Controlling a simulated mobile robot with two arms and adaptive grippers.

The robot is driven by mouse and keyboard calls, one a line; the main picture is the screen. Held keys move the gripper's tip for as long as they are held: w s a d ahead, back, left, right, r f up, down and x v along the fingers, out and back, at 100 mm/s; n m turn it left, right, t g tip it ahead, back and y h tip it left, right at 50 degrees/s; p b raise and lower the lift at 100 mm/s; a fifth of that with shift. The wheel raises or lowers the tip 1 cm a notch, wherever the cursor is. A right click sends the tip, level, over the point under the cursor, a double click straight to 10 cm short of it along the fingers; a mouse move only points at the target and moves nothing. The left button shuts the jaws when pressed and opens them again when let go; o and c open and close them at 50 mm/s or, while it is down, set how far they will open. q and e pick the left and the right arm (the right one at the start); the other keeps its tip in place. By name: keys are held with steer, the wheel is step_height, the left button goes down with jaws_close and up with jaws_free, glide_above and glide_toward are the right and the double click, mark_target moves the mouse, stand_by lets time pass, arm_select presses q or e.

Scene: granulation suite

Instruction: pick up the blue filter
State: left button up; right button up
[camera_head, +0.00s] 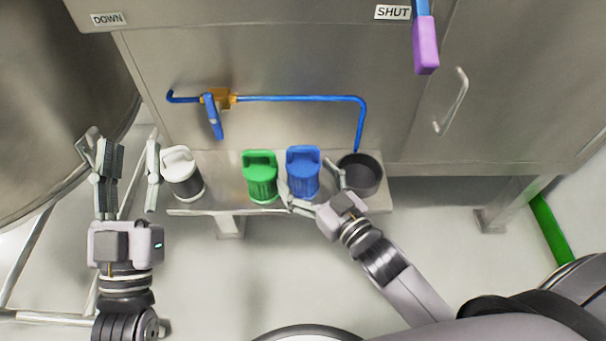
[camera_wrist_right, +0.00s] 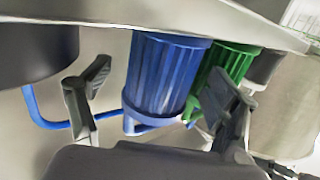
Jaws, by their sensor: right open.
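The blue filter (camera_head: 303,175) stands upright on a narrow metal shelf, between the green filter (camera_head: 260,178) and a dark round cup (camera_head: 360,174). My right gripper (camera_head: 313,186) is open in front of the shelf, one finger near the blue filter's lower left side and the other between it and the cup. In the right wrist view, the blue filter (camera_wrist_right: 168,75) shows between the two spread fingers (camera_wrist_right: 155,92), beyond them; contact cannot be told. My left gripper (camera_head: 130,172) is open and empty, left of the white filter (camera_head: 182,175).
The metal shelf (camera_head: 225,198) is attached to a steel cabinet. A blue pipe (camera_head: 290,98) with a blue-handled valve (camera_head: 213,115) runs above the filters and drops toward the cup. A large steel vessel (camera_head: 50,90) and tubular rails stand at the left.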

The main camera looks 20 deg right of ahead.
steer(key=shift+c, duration=0.4)
steer(key=c, duration=1.3)
